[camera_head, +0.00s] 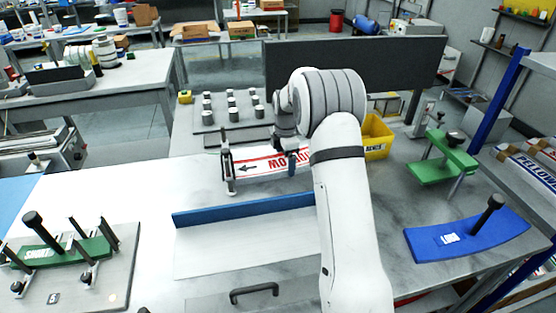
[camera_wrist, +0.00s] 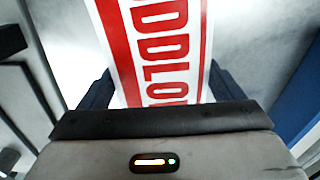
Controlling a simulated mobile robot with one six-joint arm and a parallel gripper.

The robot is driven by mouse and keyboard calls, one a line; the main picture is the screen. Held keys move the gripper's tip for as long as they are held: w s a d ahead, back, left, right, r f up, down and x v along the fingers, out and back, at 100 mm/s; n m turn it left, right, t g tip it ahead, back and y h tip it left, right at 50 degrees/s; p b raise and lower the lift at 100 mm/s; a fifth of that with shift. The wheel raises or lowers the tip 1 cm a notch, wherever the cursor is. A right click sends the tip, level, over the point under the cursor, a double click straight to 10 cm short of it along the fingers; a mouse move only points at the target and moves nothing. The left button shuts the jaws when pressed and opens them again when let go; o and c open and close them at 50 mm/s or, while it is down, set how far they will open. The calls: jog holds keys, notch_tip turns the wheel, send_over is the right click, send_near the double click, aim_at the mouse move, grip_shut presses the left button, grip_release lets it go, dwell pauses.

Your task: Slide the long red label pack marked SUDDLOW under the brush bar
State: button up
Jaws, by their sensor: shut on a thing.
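The long label pack (camera_head: 262,164), white with red edges and red lettering, lies flat on the table in the head view. Its black arrow end points left; the lettering reads upside down. In the wrist view the pack (camera_wrist: 152,50) shows part of the word, "DDLO". My gripper (camera_head: 291,162) is shut on the pack towards its right part, with dark blue fingers on both long sides. What looks like the brush bar (camera_head: 229,168), a narrow frame with upright posts, stands at the pack's left end. Whether the tip is under it I cannot tell. My arm hides the pack's right end.
A blue rail with a white plate (camera_head: 240,208) lies in front of the pack. Grey cylinders (camera_head: 232,105) stand behind it. A yellow bin (camera_head: 376,137), a green clamp (camera_head: 443,155) and a blue curved piece (camera_head: 465,236) are to the right. A green fixture (camera_head: 70,252) is front left.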

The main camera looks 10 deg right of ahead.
jog(key=shift+d, duration=0.6)
jog(key=o, duration=1.2)
notch_tip(320, 180, up, 7)
jog(key=shift+b, duration=0.4)
jog(key=shift+r, duration=0.4)
